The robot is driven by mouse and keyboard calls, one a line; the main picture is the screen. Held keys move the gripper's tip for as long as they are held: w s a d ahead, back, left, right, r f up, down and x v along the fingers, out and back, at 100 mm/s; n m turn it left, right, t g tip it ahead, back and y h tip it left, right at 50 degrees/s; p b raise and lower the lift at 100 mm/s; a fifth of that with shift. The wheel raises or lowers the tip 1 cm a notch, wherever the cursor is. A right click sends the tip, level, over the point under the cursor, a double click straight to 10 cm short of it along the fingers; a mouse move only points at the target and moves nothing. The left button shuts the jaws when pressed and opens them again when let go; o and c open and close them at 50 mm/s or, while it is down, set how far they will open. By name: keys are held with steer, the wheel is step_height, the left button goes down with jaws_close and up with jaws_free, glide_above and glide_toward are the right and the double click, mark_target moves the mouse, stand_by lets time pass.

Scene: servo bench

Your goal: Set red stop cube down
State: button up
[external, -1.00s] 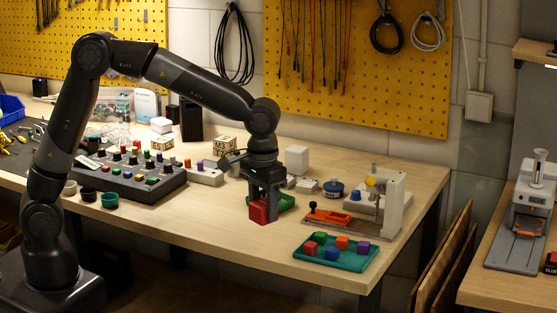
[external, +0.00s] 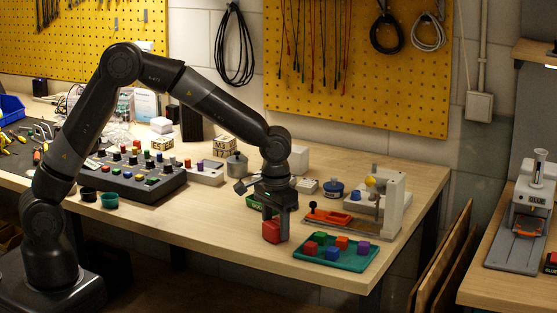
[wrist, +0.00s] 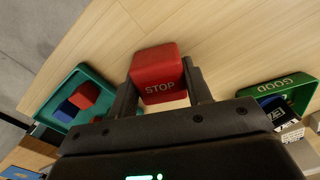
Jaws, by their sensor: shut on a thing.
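The red stop cube (external: 271,231) is held between the two fingers of my gripper (external: 274,222). In the wrist view the cube (wrist: 158,76) shows its face with the word STOP, and a finger of my gripper (wrist: 160,82) lies along each side. In the external view the cube is near the front part of the wooden bench (external: 215,238), left of the teal tray. I cannot tell whether its underside touches the bench top.
A teal tray (external: 305,257) with several coloured cubes lies close to the right. A green tray marked GOOD (wrist: 275,87) is on the other side. An orange tray and press stand (external: 395,205) are behind right. Bare bench lies left of the cube.

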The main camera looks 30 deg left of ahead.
mark_target(276, 223)
steer(key=o, duration=1)
steer(key=shift+f, duration=0.1)
step_height(276, 223, up, 12)
steer(key=w+a+r+n+t, duration=0.1)
steer(key=w+a+r, duration=0.15)
steer(key=a, duration=0.55)
steer(key=w+a+r+t, duration=0.1)
steer(key=a+r, duration=0.3)
steer(key=a, duration=0.3)
steer(key=s+a+r+n+t, duration=0.1)
steer(key=s+a, duration=0.2)
steer(key=a, duration=0.8)
steer(key=s+a+r+n+t, duration=0.1)
steer(key=s+a+r, duration=0.15)
steer(key=a, duration=0.95)
steer(key=s+a+f+n+t, duration=0.1)
steer(key=s+a+f, duration=0.3)
steer(key=s+a, duration=0.4)
steer(key=shift+s+a+n+t, duration=0.25)
steer(key=shift+a+n+t, duration=0.05)
steer(key=shift+a, duration=0.2)
